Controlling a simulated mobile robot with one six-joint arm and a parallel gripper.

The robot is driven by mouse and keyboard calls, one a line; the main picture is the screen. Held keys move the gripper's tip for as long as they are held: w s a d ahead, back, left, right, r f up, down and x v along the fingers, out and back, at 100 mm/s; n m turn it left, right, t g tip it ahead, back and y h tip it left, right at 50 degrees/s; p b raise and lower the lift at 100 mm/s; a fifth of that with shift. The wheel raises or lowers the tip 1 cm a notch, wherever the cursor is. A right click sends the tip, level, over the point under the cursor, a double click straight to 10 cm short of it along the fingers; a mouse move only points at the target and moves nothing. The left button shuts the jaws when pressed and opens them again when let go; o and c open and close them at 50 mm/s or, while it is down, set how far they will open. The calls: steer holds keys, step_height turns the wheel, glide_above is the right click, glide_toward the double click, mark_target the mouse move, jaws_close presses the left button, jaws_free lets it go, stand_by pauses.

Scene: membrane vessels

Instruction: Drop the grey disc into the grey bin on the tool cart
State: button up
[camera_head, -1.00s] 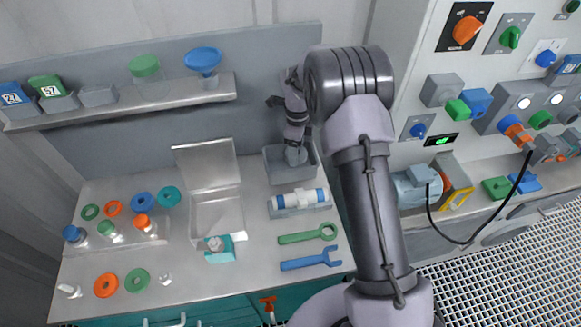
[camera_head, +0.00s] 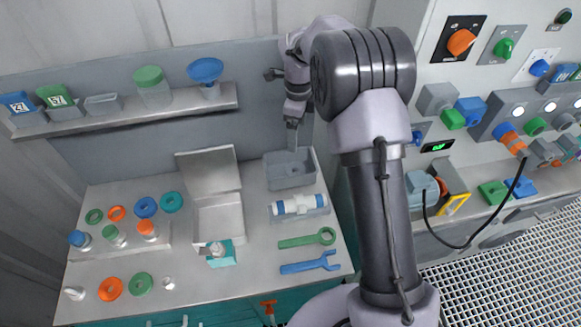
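The grey bin (camera_head: 290,183) is an open box at the back right of the tool cart (camera_head: 240,262), against the back panel. My gripper (camera_head: 292,142) is above the bin and points down, its tip near the bin's back edge. I see the fingers nearly edge-on, so I cannot tell whether they are open or shut. A faint grey round shape, probably the grey disc (camera_head: 292,169), shows low inside the bin, below and apart from the fingertips. It blends with the bin's grey, so its outline is unclear.
Left of the bin stands an open-lidded metal box (camera_head: 219,215). In front lie a white-and-blue membrane vessel (camera_head: 300,205), a green wrench (camera_head: 307,239) and a blue wrench (camera_head: 310,263). A shelf (camera_head: 130,113) runs behind. A control panel (camera_head: 500,100) stands right of my arm.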

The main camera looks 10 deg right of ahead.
step_height(320, 180, up, 6)
steer(key=shift+r+p, duration=0.15)
steer(key=shift+p, duration=0.3)
steer(key=s+a+r+n+t+b, duration=0.1)
steer(key=s+r+n+b, duration=0.2)
steer(key=s, duration=0.4)
steer(key=s+a+r+n+t+y+b, duration=0.1)
steer(key=s+r+n+t+b, duration=0.15)
steer(key=s+n, duration=0.35)
steer(key=s+a+r+n+t+b, duration=0.1)
steer(key=s+r+n+b, duration=0.2)
steer(key=s, duration=0.5)
steer(key=s+f+n+b, duration=0.2)
steer(key=s+f+n, duration=0.1)
steer(key=s, duration=0.3)
steer(key=s+a+f+n+t+y+b, duration=0.1)
steer(key=s+f+n+b, duration=0.1)
steer(key=s, duration=0.4)
step_height(320, 180, down, 2)
steer(key=shift+f+n, duration=0.25)
steer(key=shift+n, duration=0.65)
